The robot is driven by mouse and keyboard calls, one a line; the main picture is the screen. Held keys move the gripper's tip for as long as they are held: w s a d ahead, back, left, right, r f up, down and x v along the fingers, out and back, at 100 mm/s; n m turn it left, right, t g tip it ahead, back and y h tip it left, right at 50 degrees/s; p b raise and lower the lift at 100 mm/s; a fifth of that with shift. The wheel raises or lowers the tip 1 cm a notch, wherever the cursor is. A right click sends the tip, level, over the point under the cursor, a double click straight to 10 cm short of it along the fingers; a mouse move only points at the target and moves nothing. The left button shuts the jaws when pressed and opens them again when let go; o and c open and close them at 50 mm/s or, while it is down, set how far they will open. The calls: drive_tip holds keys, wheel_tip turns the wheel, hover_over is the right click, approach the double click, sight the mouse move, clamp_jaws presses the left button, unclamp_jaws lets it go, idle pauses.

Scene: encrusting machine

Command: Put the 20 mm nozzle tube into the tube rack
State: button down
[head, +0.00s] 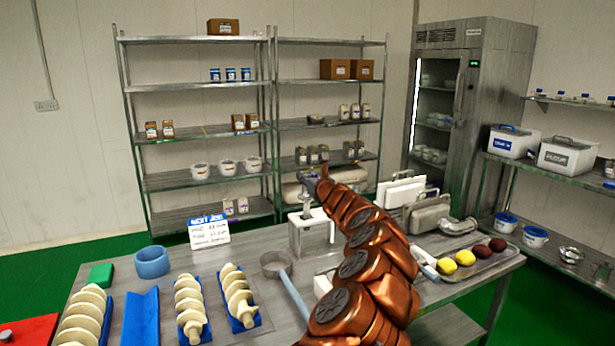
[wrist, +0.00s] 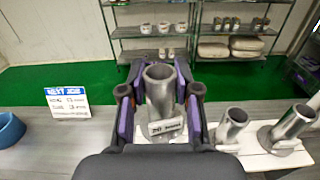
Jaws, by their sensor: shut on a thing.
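My gripper (wrist: 158,98) is shut around a grey metal nozzle tube (wrist: 160,84). Its purple-lined fingers press on both sides. The tube looks close to upright, open end up, with a white label (wrist: 167,127) whose print looks like "20". In the head view my gripper (head: 312,186) is above the white rack (head: 312,221). I cannot tell if the held tube touches the rack.
A sign (head: 209,231), a blue ring (head: 152,262) and cream augers in blue holders (head: 187,305) are on the table's left. White boards (head: 401,190), a metal case (head: 428,213) and a tray of coloured balls (head: 478,258) are on the right. Shelving (head: 205,183) stands behind.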

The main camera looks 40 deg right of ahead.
sight(310, 199)
drive_tip(key=shift+f+b, duration=2.25)
drive_tip(key=shift+f, duration=1.2)
drive_tip(key=c, duration=0.7)
unclamp_jaws()
drive_tip(key=shift+c, duration=0.2)
drive_tip(key=shift+o, duration=0.9)
